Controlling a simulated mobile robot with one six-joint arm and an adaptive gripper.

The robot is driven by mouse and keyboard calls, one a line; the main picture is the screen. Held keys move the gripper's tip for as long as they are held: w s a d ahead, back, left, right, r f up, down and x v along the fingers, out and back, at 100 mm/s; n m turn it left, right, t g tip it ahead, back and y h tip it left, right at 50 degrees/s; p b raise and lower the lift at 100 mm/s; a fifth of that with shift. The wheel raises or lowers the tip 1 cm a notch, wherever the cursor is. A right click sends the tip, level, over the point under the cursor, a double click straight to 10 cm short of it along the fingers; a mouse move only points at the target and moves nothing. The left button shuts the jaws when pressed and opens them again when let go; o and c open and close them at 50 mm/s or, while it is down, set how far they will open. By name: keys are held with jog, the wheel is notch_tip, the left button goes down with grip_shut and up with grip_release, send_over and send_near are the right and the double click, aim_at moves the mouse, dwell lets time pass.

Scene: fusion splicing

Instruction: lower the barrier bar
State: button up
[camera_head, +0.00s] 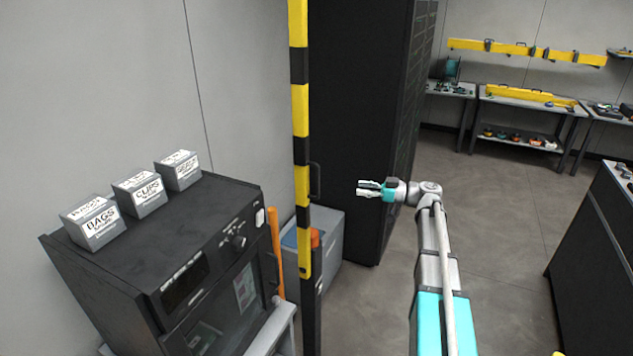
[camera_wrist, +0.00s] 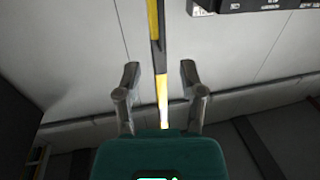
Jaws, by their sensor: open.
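The barrier bar (camera_head: 300,130) is striped yellow and black and stands upright, running out of the top of the head view. Its lower end sits by a dark post (camera_head: 311,310) with an orange part (camera_head: 315,238). My gripper (camera_head: 362,188) is to the right of the bar in the head view, apart from it, with its fingers pointing left towards it. In the wrist view my gripper (camera_wrist: 159,72) has its fingers spread, and the bar (camera_wrist: 162,88) shows in line with the gap between them. How far the bar lies from the fingertips is hard to tell.
A dark oven-like machine (camera_head: 215,245) with labelled boxes (camera_head: 140,193) on top stands at left. An orange bar-shaped part (camera_head: 275,250) and a grey bin (camera_head: 325,255) are behind the post. A tall black cabinet (camera_head: 355,120) stands behind my gripper.

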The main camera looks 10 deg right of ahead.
aim_at(318, 195)
jog(key=shift+a, duration=0.1)
jog(key=x, duration=1.3)
jog(key=shift+w+a+f, duration=0.1)
jog(key=shift+a, duration=0.25)
grip_shut()
